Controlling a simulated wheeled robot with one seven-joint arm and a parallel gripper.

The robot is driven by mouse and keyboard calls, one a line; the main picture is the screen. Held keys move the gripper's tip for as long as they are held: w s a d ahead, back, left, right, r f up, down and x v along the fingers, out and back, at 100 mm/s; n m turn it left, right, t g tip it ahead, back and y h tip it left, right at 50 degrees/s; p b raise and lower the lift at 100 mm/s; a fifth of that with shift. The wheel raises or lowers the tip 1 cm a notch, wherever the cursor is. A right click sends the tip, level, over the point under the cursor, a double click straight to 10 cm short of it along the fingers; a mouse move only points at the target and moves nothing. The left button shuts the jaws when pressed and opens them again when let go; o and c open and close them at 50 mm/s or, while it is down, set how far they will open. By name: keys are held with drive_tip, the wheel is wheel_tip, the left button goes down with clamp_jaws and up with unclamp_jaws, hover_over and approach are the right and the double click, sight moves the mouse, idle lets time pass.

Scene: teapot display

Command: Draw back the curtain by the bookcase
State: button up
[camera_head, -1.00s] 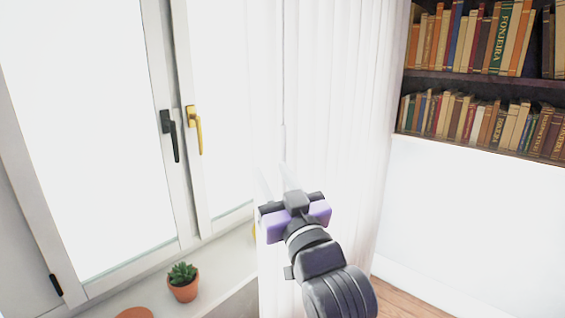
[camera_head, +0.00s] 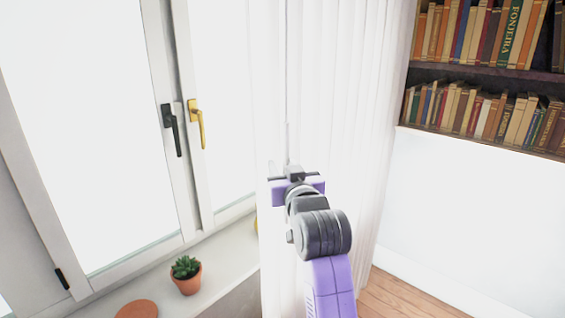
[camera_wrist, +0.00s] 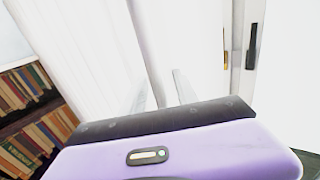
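The white pleated curtain (camera_head: 335,100) hangs in the head view between the window and the bookcase (camera_head: 478,73). In the wrist view the curtain (camera_wrist: 85,50) fills the upper left and middle. My gripper (camera_head: 280,158) is in front of the curtain's left part, pointing at the cloth. In the wrist view its two pale fingers (camera_wrist: 162,82) stand apart, with a dark fold line of the curtain running between them. The fingers blend into the white cloth, so I cannot tell whether they touch it.
The window has a black handle (camera_head: 172,130) and a gold handle (camera_head: 197,123) left of the curtain. A potted succulent (camera_head: 187,276) and a terracotta dish (camera_head: 137,309) are on the sill (camera_head: 225,258). The white wall (camera_head: 475,215) below the bookcase is clear.

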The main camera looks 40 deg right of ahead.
drive_tip(key=shift+w+d, duration=0.25)
drive_tip(key=shift+w, duration=0.15)
drive_tip(key=shift+c, duration=0.5)
clamp_jaws()
idle(0.7)
